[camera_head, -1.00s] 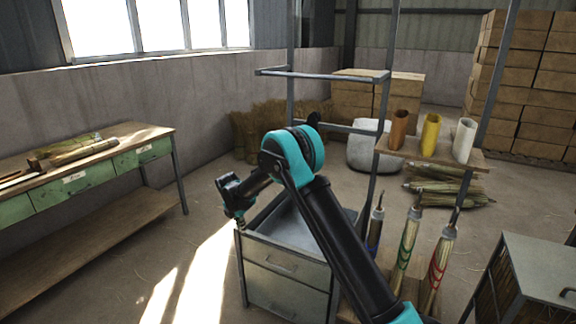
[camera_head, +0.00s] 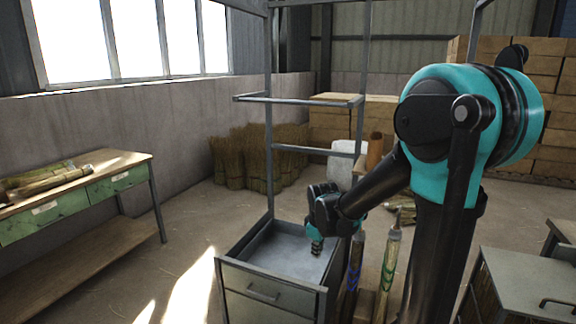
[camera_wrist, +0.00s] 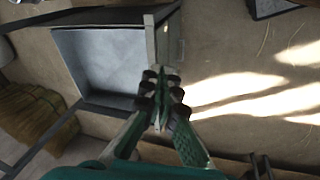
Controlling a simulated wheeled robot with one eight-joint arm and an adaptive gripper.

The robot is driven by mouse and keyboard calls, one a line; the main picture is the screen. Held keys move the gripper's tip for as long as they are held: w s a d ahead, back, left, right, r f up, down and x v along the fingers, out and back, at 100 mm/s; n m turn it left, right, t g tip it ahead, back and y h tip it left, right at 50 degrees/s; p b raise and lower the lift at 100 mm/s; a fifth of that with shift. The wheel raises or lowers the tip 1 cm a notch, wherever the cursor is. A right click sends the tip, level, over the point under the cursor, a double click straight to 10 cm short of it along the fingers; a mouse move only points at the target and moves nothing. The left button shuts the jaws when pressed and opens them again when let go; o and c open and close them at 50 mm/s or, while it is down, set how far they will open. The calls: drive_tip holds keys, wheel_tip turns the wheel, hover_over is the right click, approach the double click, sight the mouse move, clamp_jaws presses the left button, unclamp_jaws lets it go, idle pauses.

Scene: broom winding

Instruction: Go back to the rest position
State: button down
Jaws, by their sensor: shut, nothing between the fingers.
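My gripper (camera_head: 316,248) hangs over the open drawer unit in the head view, pointing down. Its fingers are shut with nothing between them, and they also show in the wrist view (camera_wrist: 162,88). My raised arm fills the right of the head view. The metal drawer unit (camera_head: 258,287) has an open, empty grey top tray, which also shows in the wrist view (camera_wrist: 105,60). I cannot tell how high the gripper is above it.
Brooms with blue (camera_head: 354,270) and green (camera_head: 391,262) windings stand right of the drawer unit, close to my arm. A metal frame (camera_head: 270,140) rises behind. A workbench (camera_head: 120,172) stands left. A cabinet (camera_head: 535,285) is at right. Floor between bench and drawer unit is clear.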

drive_tip(key=s+d+f+m, duration=0.2)
drive_tip(key=s+d+m, duration=0.2)
drive_tip(key=s, duration=0.5)
drive_tip(key=s+d+f+m, duration=0.2)
drive_tip(key=s+d+m, duration=0.3)
drive_tip(key=s, duration=0.4)
drive_tip(key=shift+s+d+m+t, duration=0.2)
drive_tip(key=shift+d+m+t, duration=0.15)
drive_tip(key=shift+m, duration=0.45)
